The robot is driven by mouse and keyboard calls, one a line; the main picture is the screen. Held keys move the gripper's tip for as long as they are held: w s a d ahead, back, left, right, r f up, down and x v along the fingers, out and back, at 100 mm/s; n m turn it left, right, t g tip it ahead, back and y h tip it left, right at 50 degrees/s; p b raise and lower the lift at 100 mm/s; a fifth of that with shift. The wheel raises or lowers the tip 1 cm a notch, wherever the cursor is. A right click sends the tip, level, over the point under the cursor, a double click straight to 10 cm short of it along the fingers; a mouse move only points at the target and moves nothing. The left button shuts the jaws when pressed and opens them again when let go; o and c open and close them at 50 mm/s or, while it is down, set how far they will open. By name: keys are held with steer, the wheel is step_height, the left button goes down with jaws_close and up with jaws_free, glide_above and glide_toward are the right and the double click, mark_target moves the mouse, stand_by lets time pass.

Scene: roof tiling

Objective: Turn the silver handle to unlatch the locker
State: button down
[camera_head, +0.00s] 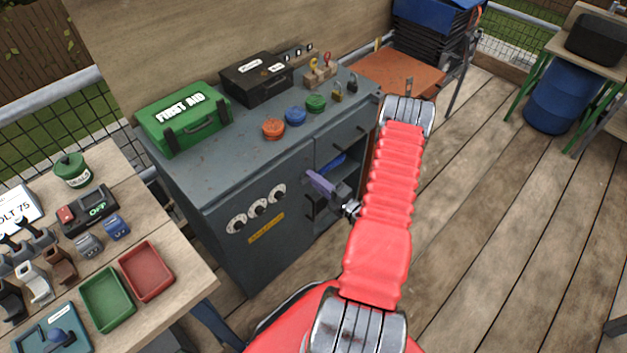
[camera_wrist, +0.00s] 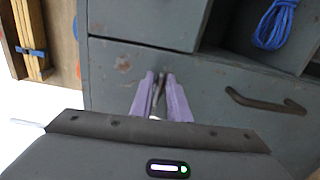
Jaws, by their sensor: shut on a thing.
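The locker is part of a blue-grey metal cabinet (camera_head: 280,225), seen in the middle of the head view. Its front (camera_wrist: 125,68) fills much of the wrist view. My gripper (camera_head: 318,183) reaches the cabinet front with its purple fingers. In the wrist view my gripper (camera_wrist: 160,88) has one finger on each side of the silver handle (camera_wrist: 157,103) and is shut on it. The handle shows as a thin bright strip between the fingers, and the rest is hidden by them. In the head view my gripper and arm hide the handle. The locker's panel looks closed.
An open compartment beside the locker holds a blue coil (camera_wrist: 274,24). A first aid box (camera_head: 183,118), a black case (camera_head: 257,79) and several padlocks stand on top. A wooden table (camera_head: 185,265) stands at left.

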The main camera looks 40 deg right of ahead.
steer(key=shift+a+f+m, duration=0.25)
steer(key=shift+f+m, duration=0.05)
steer(key=c, duration=1.9)
jaws_free()
steer(key=shift+o, duration=0.2)
steer(key=shift+r, duration=0.1)
steer(key=shift+d, duration=0.1)
steer(key=shift+s, duration=0.15)
steer(key=s, duration=1.3)
steer(key=shift+s+d, duration=0.2)
steer(key=shift+s, duration=0.1)
